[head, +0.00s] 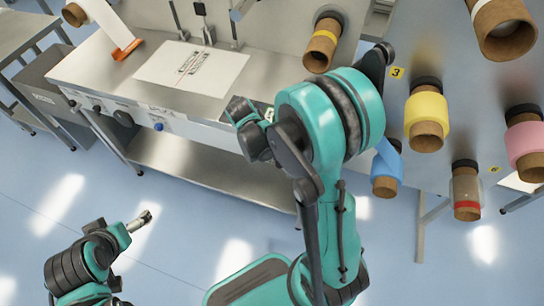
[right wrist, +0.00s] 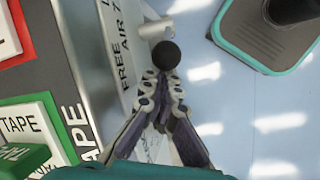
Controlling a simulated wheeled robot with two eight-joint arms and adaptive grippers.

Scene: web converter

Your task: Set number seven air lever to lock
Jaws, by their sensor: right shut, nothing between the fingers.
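The number seven air lever shows in the right wrist view as a black ball knob (right wrist: 166,55) on a pale metal stem at the edge of the machine. A white label (right wrist: 120,50) reading "FREE", "AIR 7" lies beside it, partly hidden. My right gripper (right wrist: 163,78) is shut and empty, its fingertips right at the near side of the knob; I cannot tell whether they touch. In the head view my right gripper (head: 241,110) is at the front right of the metal table, and the lever is hidden. My left gripper (head: 140,221) is over the floor, away from the table.
The metal table (head: 85,68) carries a white sheet (head: 192,68). Rolls hang at the right, including a yellow roll (head: 427,108) and a blue roll (head: 387,165). Green "TAPE" block (right wrist: 25,125) and red block (right wrist: 8,35) sit left of the lever. Blue floor is open below.

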